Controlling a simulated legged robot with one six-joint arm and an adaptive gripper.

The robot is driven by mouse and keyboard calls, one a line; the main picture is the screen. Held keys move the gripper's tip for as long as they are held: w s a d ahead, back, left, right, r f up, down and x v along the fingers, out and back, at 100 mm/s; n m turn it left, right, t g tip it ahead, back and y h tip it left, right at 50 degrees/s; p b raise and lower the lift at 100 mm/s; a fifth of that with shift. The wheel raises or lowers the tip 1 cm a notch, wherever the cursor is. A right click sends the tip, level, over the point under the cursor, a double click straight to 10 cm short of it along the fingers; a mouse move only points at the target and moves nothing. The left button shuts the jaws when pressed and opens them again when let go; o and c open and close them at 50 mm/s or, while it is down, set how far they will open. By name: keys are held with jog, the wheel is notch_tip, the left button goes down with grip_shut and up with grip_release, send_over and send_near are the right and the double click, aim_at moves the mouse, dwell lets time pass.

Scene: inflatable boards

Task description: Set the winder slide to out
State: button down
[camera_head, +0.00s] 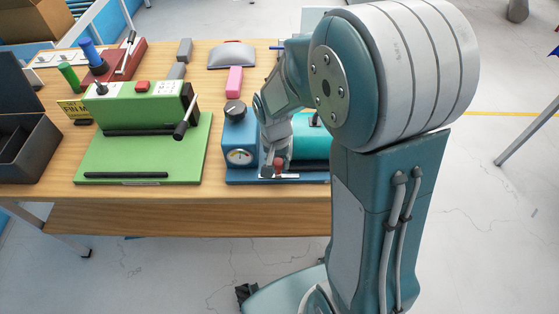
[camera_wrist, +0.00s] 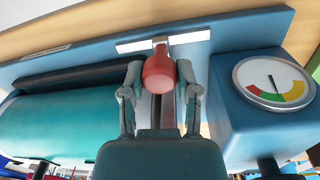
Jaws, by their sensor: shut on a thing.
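A blue machine (camera_head: 238,138) with a round gauge, a black knob and a teal roll (camera_wrist: 55,125) stands near the table's front edge. Its red slide knob (camera_wrist: 159,72) sits on a narrow slot (camera_wrist: 168,112) between the roll and the gauge block, at the end near two white plates (camera_wrist: 131,46). Any marking on these plates is unreadable. My gripper (camera_wrist: 160,80) is shut on the red knob, a finger on each side. In the head view the red knob (camera_head: 279,165) shows beside my gripper; my arm hides the machine's right part.
A green machine (camera_head: 140,105) with a side crank stands to the left, close to the blue one. A dark open box (camera_head: 28,150) is further left. A pink block (camera_head: 235,80), grey blocks and a red-based device (camera_head: 118,62) lie behind.

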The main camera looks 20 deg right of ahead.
jog(key=a, duration=0.2)
jog(key=w+a, duration=0.1)
jog(key=a, duration=0.1)
jog(key=shift+w+a, duration=0.15)
jog(key=c, duration=0.6)
grip_release()
jog(key=shift+o, duration=1.3)
jog(key=shift+w+a, duration=0.1)
jog(key=shift+a, duration=0.15)
jog(key=shift+d, duration=0.1)
